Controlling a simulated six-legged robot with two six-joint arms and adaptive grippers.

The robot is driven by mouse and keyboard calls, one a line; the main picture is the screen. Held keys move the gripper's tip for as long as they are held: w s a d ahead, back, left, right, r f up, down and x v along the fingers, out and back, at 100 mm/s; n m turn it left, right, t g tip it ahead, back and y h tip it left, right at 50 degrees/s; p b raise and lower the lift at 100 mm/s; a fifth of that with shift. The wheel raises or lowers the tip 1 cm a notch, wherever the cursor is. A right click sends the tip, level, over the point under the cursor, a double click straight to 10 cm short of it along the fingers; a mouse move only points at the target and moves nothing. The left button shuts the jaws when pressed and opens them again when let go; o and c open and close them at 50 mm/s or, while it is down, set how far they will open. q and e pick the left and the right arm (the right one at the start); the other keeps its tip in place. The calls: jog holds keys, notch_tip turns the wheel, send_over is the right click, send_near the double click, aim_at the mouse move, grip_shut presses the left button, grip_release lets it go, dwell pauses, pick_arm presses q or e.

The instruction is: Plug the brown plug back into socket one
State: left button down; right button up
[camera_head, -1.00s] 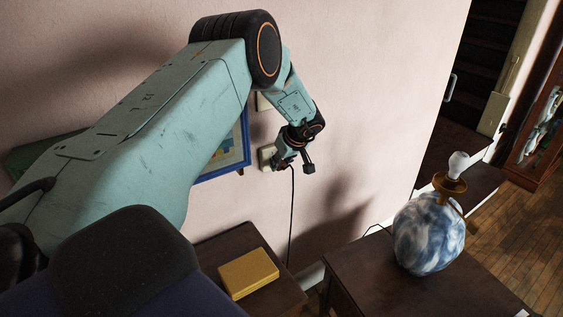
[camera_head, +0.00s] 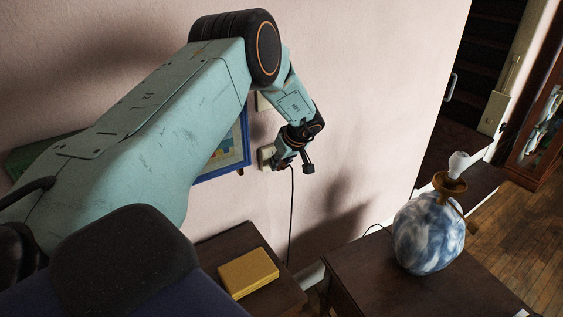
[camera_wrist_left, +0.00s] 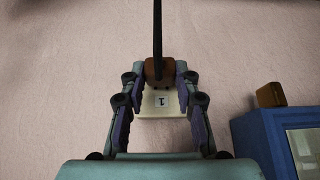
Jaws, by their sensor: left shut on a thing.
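My left gripper (camera_head: 293,167) is at the wall, in front of a cream socket plate (camera_head: 266,154). In the left wrist view the gripper (camera_wrist_left: 159,88) is shut on the brown plug (camera_wrist_left: 159,69), which sits between its fingertips. A dark cord runs from the plug and hangs down the wall in the head view. The socket plate marked 1, socket one (camera_wrist_left: 160,103), is right at the plug in the left wrist view. The plug's prongs are hidden, so I cannot tell whether they are in the socket. My right gripper is not in view.
A blue-framed picture (camera_head: 226,172) is beside the socket. Below are a dark table with a yellow book (camera_head: 248,273) and another dark table (camera_head: 345,280) with a blue-and-white lamp (camera_head: 428,232). A small brown block (camera_wrist_left: 270,94) tops a blue frame (camera_wrist_left: 262,136) in the wrist view.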

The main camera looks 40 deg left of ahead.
pick_arm(q)
jog(key=shift+w+a+b, duration=0.2)
jog(key=shift+a+b, duration=0.15)
jog(key=shift+a, duration=0.55)
dwell(0.3)
jog(key=c, duration=0.9)
grip_release()
jog(key=v, duration=1.2)
